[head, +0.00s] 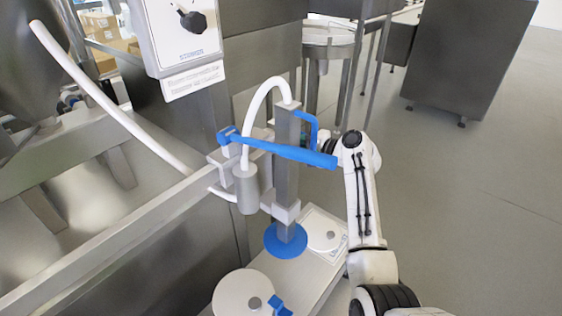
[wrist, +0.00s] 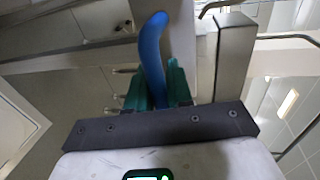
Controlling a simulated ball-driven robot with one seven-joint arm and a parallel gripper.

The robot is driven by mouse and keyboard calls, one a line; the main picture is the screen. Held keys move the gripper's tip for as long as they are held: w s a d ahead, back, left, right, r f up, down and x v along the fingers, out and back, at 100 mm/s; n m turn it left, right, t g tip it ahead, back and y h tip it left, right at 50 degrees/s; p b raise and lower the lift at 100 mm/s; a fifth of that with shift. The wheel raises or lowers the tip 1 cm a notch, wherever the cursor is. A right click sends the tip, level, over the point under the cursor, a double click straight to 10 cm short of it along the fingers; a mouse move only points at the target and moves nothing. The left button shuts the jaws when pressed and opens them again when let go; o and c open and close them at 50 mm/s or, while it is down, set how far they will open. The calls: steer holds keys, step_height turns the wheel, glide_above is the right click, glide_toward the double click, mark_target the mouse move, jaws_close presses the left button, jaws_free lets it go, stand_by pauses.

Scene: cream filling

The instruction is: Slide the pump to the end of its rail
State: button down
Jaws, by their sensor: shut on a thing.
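The pump stands in the middle of the head view: an upright metal column (head: 287,165) with a grey metal cylinder (head: 247,190), a white hose (head: 262,92) and a long blue lever (head: 280,150). A curved blue handle (head: 311,122) sticks out on the column's right side. My gripper (head: 318,142) is at this handle, partly hidden behind the lever. In the wrist view the green fingers of my gripper (wrist: 160,85) are shut on the blue handle (wrist: 151,50). A long pale metal beam (head: 110,240), which may be the rail, runs from lower left towards the pump.
A blue disc (head: 286,241) is at the column's foot. Round white plates (head: 240,292) lie on the low bench below. A control box (head: 178,35) hangs above left. A large metal cabinet (head: 468,55) stands back right. The floor (head: 460,200) on the right is clear.

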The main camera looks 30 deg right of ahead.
steer(key=d, duration=0.1)
steer(key=w+d+b, duration=0.1)
steer(key=d, duration=0.1)
steer(key=shift+d+f, duration=0.2)
steer(key=shift+d, duration=0.05)
steer(key=shift+d+r, duration=0.2)
steer(key=c, duration=1.5)
jaws_free()
steer(key=shift+o, duration=0.5)
steer(key=shift+w+d, duration=0.1)
steer(key=shift+d, duration=0.1)
steer(key=shift+a, duration=0.1)
steer(key=v, duration=1.1)
